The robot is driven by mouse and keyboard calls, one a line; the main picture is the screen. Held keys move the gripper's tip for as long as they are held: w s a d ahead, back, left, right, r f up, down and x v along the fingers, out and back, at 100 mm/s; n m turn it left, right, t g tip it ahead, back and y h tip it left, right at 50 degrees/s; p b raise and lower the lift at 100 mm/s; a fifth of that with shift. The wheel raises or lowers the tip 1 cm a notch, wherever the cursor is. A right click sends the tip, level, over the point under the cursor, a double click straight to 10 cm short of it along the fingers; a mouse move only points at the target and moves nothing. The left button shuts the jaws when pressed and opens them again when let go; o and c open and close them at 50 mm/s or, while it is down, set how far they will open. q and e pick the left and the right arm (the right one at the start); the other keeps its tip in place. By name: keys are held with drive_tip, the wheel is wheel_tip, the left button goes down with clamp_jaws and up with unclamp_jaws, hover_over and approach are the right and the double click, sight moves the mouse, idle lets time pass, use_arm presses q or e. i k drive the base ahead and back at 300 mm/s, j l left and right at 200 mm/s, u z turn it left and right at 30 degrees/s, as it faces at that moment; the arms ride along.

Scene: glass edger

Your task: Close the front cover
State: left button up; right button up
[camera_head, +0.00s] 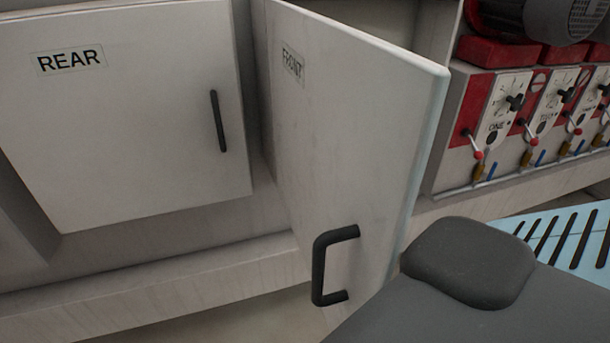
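The front cover (345,140) is a white door panel labelled FRONT. It stands open, swung out toward me from its hinge side at the left. Its black handle (322,268) is near the lower free edge, in plain view. A dark grey rounded part at the lower right seems to be one of my arm links, close to the door's lower right edge in the picture. I cannot tell whether it touches the door. Neither of my grippers shows.
The REAR cover (130,120) stands at the left with its black handle (218,121). To the right are red and white control units (505,115) with small levers, and a dark motor (550,15) above them. A light blue slotted plate (565,235) lies at the lower right.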

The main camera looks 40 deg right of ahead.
sight(356, 113)
drive_tip(key=z, duration=1.2)
